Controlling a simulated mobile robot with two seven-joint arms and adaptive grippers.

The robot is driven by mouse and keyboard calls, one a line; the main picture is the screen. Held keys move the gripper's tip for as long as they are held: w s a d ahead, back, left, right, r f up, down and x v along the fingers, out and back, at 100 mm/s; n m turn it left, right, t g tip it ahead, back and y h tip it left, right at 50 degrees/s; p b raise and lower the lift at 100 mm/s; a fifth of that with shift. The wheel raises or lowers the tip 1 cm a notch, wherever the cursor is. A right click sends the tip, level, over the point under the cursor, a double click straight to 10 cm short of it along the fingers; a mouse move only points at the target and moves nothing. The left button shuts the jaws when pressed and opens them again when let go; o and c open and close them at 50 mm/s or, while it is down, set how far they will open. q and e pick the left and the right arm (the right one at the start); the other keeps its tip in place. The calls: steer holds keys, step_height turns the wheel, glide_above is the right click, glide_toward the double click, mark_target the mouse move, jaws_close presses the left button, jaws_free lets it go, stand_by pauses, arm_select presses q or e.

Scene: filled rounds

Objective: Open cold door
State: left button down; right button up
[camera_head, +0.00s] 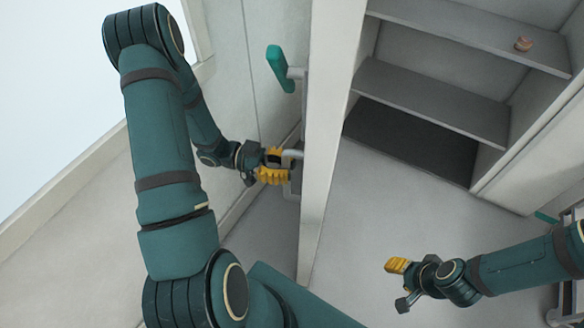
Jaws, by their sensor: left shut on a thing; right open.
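The cold door (325,110) is a pale slab seen nearly edge-on, standing upright in the middle of the view. A grey bar handle (291,176) sticks out from its left side. My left gripper (278,167), with yellow fingers, is shut on this handle; the fingers hide part of it. A teal lever (278,66) on a grey mount is higher on the same side. My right gripper (402,284) is open and empty, low on the right and apart from the door.
A metal rack (567,300) partly shows at the right edge. Grey floor (350,255) is clear between the door and my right gripper. A pale wall stands at left.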

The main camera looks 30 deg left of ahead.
arm_select(q)
steer(key=c, duration=0.9)
jaws_free()
steer(key=shift+o, duration=0.2)
steer(key=v, duration=1.2)
